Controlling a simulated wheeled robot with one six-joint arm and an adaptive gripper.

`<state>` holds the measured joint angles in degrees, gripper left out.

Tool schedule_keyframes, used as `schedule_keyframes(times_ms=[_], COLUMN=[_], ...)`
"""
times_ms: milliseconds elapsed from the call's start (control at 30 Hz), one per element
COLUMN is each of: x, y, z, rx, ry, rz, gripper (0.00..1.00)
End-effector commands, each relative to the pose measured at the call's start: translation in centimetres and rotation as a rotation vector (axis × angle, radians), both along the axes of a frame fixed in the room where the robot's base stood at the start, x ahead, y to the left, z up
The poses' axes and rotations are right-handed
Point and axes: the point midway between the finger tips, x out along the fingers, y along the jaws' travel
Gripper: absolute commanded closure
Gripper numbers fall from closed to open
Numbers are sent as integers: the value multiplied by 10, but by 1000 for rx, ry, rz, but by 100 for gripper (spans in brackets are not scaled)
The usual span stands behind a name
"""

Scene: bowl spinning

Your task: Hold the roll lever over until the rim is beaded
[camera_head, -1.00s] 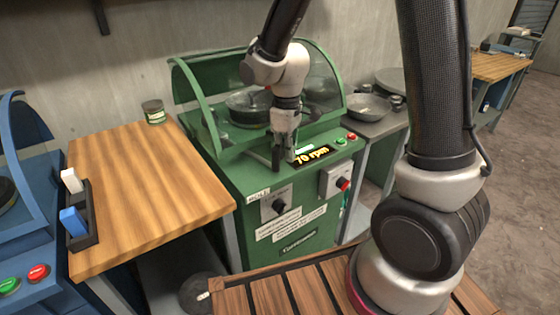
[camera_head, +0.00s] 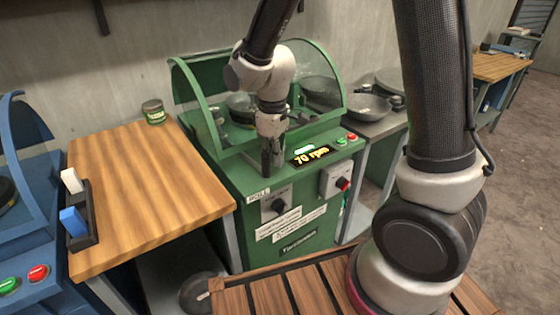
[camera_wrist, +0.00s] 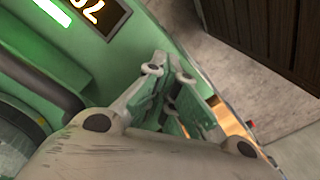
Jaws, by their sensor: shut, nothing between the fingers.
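The green spinning machine (camera_head: 226,165) stands in the middle of the head view under an arched green hood. A pan-like round part (camera_head: 240,104) sits inside, partly hidden by my arm. The roll lever appears as a dark upright rod (camera_head: 266,163) above the ROLL label (camera_head: 258,195); a dark bar also shows at left in the wrist view (camera_wrist: 45,78). My gripper (camera_head: 279,160) is shut and empty, just right of the rod. Its fingers show in the wrist view (camera_wrist: 170,95). Contact with the rod cannot be told. The rim's shape is too small to judge.
The display (camera_head: 310,156) reads 70 rpm, beside green and red buttons (camera_head: 346,139). Two knobs are on the front. A wooden table (camera_head: 150,185) with a tin (camera_head: 154,112) stands left. A grey bench with a metal bowl (camera_head: 367,107) stands right.

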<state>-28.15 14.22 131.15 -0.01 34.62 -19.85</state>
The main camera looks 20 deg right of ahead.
Motion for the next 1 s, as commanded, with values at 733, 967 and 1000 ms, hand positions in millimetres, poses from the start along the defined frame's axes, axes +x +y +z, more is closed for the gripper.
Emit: schedule_keyframes(times_ms=[733,967,1000], x=[-5,-7,-7], y=[14,21,22], z=[0,0,0], rx=[0,0,0], ry=[0,0,0], rz=[0,2,2], gripper=[100,100,100])
